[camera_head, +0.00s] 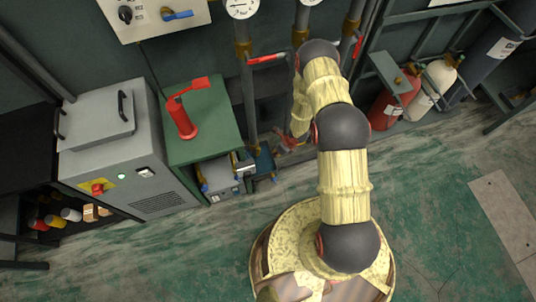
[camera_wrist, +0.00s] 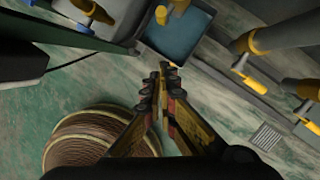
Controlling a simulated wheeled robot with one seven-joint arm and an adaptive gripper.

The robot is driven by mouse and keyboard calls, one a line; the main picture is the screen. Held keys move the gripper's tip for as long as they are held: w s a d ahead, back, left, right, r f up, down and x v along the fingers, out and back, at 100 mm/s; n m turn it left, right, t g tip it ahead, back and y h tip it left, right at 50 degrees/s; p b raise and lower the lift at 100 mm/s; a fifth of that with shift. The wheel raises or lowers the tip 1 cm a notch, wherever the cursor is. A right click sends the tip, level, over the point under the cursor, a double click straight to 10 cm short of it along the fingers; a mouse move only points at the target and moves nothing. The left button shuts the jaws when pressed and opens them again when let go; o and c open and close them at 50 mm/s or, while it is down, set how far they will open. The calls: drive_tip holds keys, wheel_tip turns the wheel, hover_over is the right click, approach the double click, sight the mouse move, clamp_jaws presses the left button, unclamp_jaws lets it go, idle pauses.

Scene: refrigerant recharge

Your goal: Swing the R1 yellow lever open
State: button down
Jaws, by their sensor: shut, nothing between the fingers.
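My gripper (camera_wrist: 168,70) is shut and empty, with its fingertips together in the middle of the wrist view, over open floor. In the head view my gripper (camera_head: 285,140) is small and low behind the arm, near the pipes. In the wrist view a yellow lever (camera_wrist: 250,78) sticks out by a grey pipe at the right, apart from my fingers. Another yellow part (camera_wrist: 161,14) shows above the blue tray (camera_wrist: 180,38), beyond the fingertips. No R1 label is readable, so I cannot tell which yellow part is the R1 lever.
Vertical pipes with a red lever (camera_head: 267,59) stand behind my arm. A green bench (camera_head: 212,125) carries a red hand pump (camera_head: 183,118). A grey machine (camera_head: 150,170) stands at left, and gas cylinders (camera_head: 437,82) at right. The floor at lower right is mostly clear.

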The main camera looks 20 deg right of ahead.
sight(258, 152)
drive_tip(key=w+a+f+b, duration=0.4)
drive_tip(key=w+f, duration=0.1)
drive_tip(key=f, duration=0.4)
drive_tip(key=shift+w+a, duration=0.15)
drive_tip(key=shift+a, duration=0.15)
drive_tip(key=shift+w+a+b, duration=0.1)
drive_tip(key=shift+b, duration=0.2)
